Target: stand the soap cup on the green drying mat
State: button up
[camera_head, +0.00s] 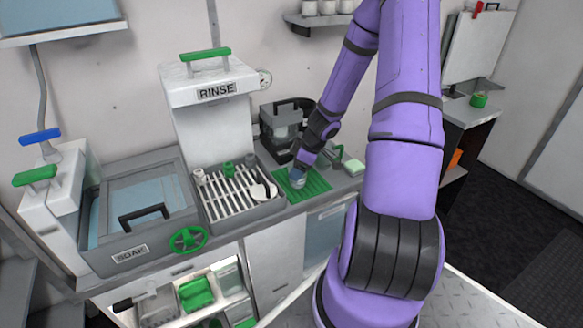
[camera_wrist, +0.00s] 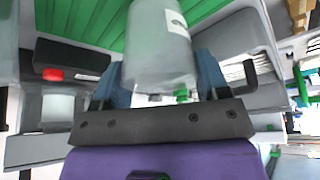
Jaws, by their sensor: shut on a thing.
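In the wrist view my gripper (camera_wrist: 163,88) has its two blue-grey fingers shut on the soap cup (camera_wrist: 160,40), a translucent grey cup with a white label. The green drying mat (camera_wrist: 85,20), ribbed, lies behind and around the cup in that view. In the head view the green drying mat (camera_head: 316,186) lies on the counter, and my gripper (camera_head: 299,170) is low over its left part. The cup (camera_head: 297,181) shows as a small grey-blue shape below the gripper. I cannot tell whether its base touches the mat.
A grey rack (camera_head: 222,200) with white slats, a spoon and small green and white items stands left of the mat. A dark machine (camera_head: 281,125) stands behind it. The mat's right part is clear.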

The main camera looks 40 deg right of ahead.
jog(key=shift+f, duration=0.3)
jog(key=o, duration=0.9)
jog(key=shift+f, duration=0.1)
